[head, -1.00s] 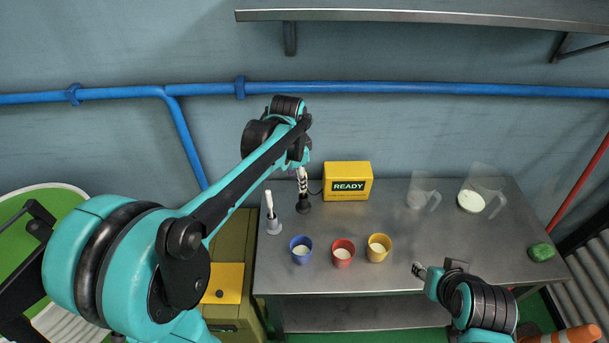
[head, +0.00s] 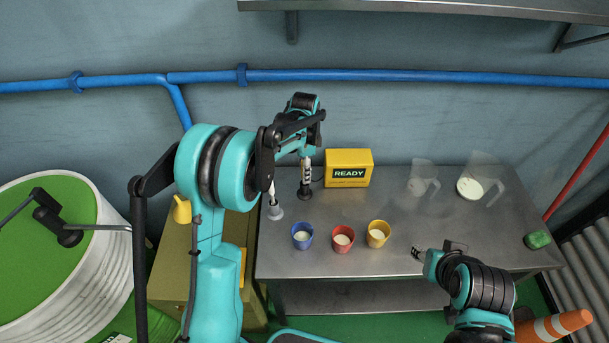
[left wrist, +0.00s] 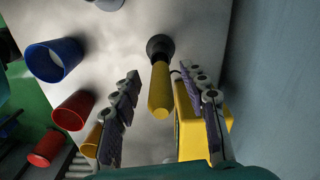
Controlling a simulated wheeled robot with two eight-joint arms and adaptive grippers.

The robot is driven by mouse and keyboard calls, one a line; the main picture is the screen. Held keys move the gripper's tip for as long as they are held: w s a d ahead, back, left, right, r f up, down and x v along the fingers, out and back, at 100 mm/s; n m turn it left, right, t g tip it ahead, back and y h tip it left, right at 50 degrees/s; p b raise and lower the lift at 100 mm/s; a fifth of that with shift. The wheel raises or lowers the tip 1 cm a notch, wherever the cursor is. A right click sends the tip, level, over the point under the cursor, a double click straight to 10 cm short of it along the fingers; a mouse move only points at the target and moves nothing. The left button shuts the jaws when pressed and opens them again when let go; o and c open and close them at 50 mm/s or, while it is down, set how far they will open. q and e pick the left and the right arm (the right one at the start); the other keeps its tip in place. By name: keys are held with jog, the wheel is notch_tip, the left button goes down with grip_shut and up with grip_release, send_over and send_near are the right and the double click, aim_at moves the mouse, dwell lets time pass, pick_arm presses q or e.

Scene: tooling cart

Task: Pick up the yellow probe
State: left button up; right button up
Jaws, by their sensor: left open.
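The yellow probe (left wrist: 160,92) stands in a round black holder (left wrist: 160,46) in the left wrist view. The holder also shows in the head view (head: 305,193), where my gripper and arm hide the probe. My left gripper (left wrist: 160,74) is open, with one finger on each side of the probe and visible gaps between. In the head view my left gripper (head: 306,172) points down above the holder. My right gripper (head: 423,254) hangs over the table's front edge, away from the probe. Its jaws are too small to read.
A yellow READY box (head: 348,168) stands close right of the holder. A grey stand with a white rod (head: 275,211) is at its left. Blue (head: 302,238), red (head: 343,241) and yellow (head: 379,236) cups stand in front.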

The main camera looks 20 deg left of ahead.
pick_arm(q)
jog(key=shift+f, duration=0.9)
jog(key=shift+r, duration=0.1)
jog(key=shift+c, duration=0.7)
grip_shut()
notch_tip(320, 180, up, 10)
jog(key=p, duration=0.2)
jog(key=shift+p, duration=0.35)
